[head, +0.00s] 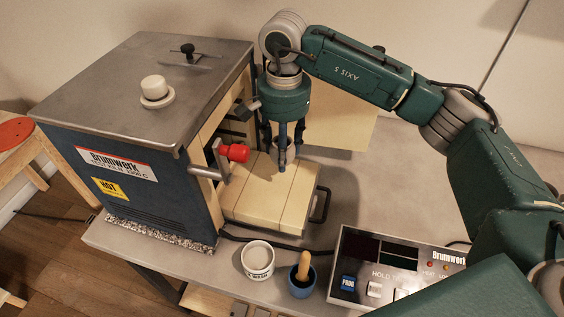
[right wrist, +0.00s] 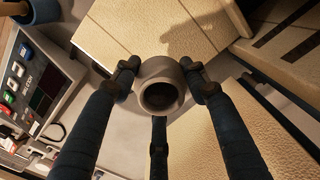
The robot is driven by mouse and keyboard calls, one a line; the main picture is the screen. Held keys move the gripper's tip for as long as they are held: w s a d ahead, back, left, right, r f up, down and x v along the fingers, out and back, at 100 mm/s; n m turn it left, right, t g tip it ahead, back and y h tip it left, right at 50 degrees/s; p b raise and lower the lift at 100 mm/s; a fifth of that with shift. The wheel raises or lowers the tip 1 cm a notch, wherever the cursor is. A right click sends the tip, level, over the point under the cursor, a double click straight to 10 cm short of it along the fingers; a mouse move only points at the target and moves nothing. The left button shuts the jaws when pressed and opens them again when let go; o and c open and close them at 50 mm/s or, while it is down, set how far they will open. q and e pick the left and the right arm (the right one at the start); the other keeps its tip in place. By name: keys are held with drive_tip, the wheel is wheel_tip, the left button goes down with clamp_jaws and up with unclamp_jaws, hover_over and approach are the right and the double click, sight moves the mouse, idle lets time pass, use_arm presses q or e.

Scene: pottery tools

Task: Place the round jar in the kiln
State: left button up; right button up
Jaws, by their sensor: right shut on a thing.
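The round jar (head: 288,154) is pale grey with a dark round mouth, and it is partly hidden by my fingers in the head view. My right gripper (head: 284,150) points down and is shut on the jar. In the right wrist view the jar (right wrist: 160,97) sits between the three fingers with its mouth facing the camera. The kiln (head: 150,170) stands at the left, with a blue body and a metal top. The jar is to the right of its front side, near a cream brick slab (head: 250,200); I cannot tell whether they touch. My left gripper is out of view.
A red-knobbed handle (head: 236,153) sticks out near the kiln front, left of my gripper. A cream panel (head: 345,122) stands behind. A white tub (head: 257,262), a blue cup with a wooden-handled tool (head: 301,285) and a control box (head: 390,265) stand in front.

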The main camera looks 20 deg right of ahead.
sight(282, 177)
drive_tip(key=shift+s+f, duration=0.1)
drive_tip(key=shift+f, duration=0.95)
wheel_tip(282, 177, down, 3)
drive_tip(key=shift+f+p, duration=0.2)
drive_tip(key=shift+p, duration=0.5)
drive_tip(key=shift+f, duration=0.2)
drive_tip(key=o, duration=0.8)
drive_tip(key=shift+f+b, duration=0.15)
drive_tip(key=shift+b, duration=0.15)
drive_tip(key=o, duration=0.4)
drive_tip(key=shift+r, duration=0.2)
wheel_tip(282, 177, up, 11)
drive_tip(key=shift+r+b, duration=0.1)
drive_tip(key=shift+b, duration=1.1)
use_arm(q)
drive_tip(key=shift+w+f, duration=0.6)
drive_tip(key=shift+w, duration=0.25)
use_arm(e)
drive_tip(key=shift+r, duration=0.4)
